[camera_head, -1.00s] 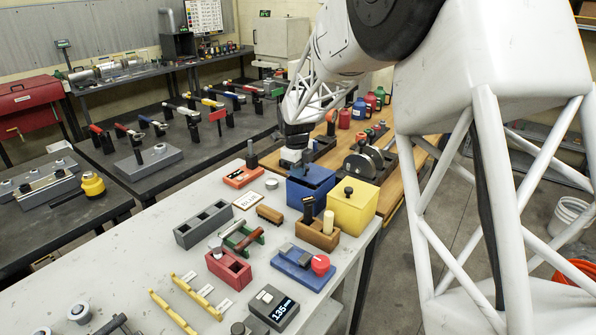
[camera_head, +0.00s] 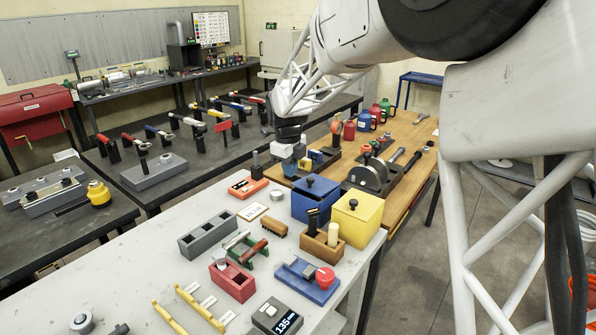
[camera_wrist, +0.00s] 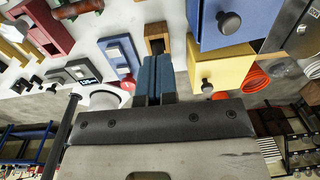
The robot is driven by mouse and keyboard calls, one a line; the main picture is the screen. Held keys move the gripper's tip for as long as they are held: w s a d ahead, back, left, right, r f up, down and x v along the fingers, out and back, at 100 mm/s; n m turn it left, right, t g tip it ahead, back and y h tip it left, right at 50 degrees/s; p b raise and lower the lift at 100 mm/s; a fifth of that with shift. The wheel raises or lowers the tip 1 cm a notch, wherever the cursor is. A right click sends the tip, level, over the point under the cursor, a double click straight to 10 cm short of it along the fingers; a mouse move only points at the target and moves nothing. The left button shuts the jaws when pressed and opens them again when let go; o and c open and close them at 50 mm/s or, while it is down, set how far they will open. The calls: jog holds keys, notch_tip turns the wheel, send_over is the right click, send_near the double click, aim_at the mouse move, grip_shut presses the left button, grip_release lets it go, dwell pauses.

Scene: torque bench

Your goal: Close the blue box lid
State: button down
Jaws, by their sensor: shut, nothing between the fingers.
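The blue box (camera_head: 312,205) stands at the right end of the white bench, beside the yellow box (camera_head: 357,220). Its lid, with a dark knob (camera_head: 310,181), appears to lie flat on top, with no clear gap. In the wrist view the blue box (camera_wrist: 250,28) and its knob (camera_wrist: 229,24) show at the upper right, clear of the fingers.
A wooden holder (camera_head: 321,243) stands in front of the blue box, and a red block (camera_head: 247,187) lies to its left. A blue base with a red knob (camera_head: 306,280) is nearer. A wooden bench (camera_head: 408,130) with bottles and tools lies behind.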

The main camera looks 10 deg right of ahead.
jog(key=shift+s+a+r, duration=0.6)
jog(key=shift+s+a, duration=0.25)
jog(key=shift+w, duration=0.1)
notch_tip(320, 180, up, 7)
jog(key=g, duration=0.2)
send_over(310, 178)
jog(key=w, duration=0.2)
jog(key=shift+s+d+r+y, duration=0.2)
jog(key=shift+s+d+y, duration=0.1)
jog(key=shift+y, duration=0.1)
jog(key=shift+f, duration=0.1)
jog(key=f, duration=0.4)
jog(key=s+f, duration=0.1)
jog(key=f, duration=0.8)
jog(key=shift+s+a+f, duration=0.2)
jog(key=shift+a+f, duration=0.1)
jog(key=shift+f, duration=0.1)
